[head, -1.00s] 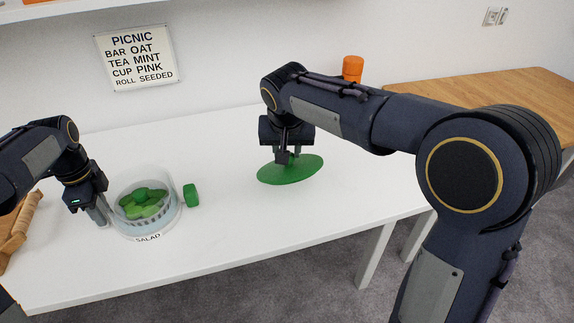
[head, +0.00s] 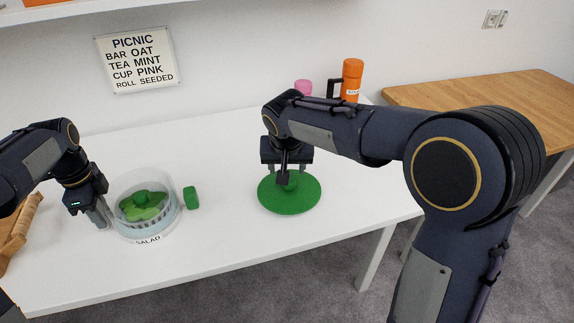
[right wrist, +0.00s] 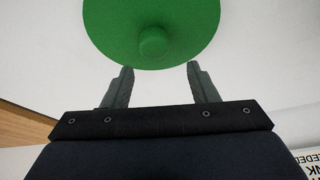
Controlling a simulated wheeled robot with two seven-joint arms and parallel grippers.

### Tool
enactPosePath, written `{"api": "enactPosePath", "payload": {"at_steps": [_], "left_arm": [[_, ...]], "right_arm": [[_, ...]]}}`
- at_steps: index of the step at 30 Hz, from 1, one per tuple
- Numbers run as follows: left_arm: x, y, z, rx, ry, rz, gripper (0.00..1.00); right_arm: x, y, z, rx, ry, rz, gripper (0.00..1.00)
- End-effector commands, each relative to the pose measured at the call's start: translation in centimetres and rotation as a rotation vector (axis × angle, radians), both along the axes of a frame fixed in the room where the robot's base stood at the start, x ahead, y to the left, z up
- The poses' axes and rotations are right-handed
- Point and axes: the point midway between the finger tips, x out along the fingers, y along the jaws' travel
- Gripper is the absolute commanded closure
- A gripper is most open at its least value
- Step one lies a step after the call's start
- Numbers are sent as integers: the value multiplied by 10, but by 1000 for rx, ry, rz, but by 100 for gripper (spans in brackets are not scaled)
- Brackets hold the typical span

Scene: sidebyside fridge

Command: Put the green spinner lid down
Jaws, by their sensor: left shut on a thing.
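The green spinner lid (head: 289,205), a round disc with a knob in its middle, lies flat on the white table. My right gripper (head: 290,176) is just above it, pointing down. In the right wrist view its fingers (right wrist: 160,67) are apart and empty, with the lid's knob (right wrist: 153,41) beyond the tips. The clear salad spinner bowl (head: 146,228) stands at the left with green pieces (head: 143,206) inside and a SALAD label on its front. My left gripper (head: 103,220) is shut on the bowl's left side.
A small green piece (head: 191,198) lies just right of the bowl. An orange flask (head: 352,79) and a pink cup (head: 303,87) stand at the back, partly behind my right arm. A wooden thing (head: 20,232) is at the left edge. The table between bowl and lid is mostly clear.

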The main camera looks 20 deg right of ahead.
Motion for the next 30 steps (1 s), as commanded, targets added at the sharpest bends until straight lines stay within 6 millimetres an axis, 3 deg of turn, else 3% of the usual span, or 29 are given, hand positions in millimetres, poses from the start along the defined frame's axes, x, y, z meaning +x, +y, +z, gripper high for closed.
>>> {"api": "enactPosePath", "payload": {"at_steps": [8,11,21,30], "left_arm": [[0,-1,0,-2,-1,-1,100],[0,-1,0,-2,-1,-1,100],[0,-1,0,-1,-1,0,100],[0,0,0,-1,-1,0,100]], "right_arm": [[0,1,5,1,-2,1,47],[-5,2,18,3,-4,2,47],[-31,11,84,3,-5,2,47],[-43,14,113,1,0,0,47]]}}
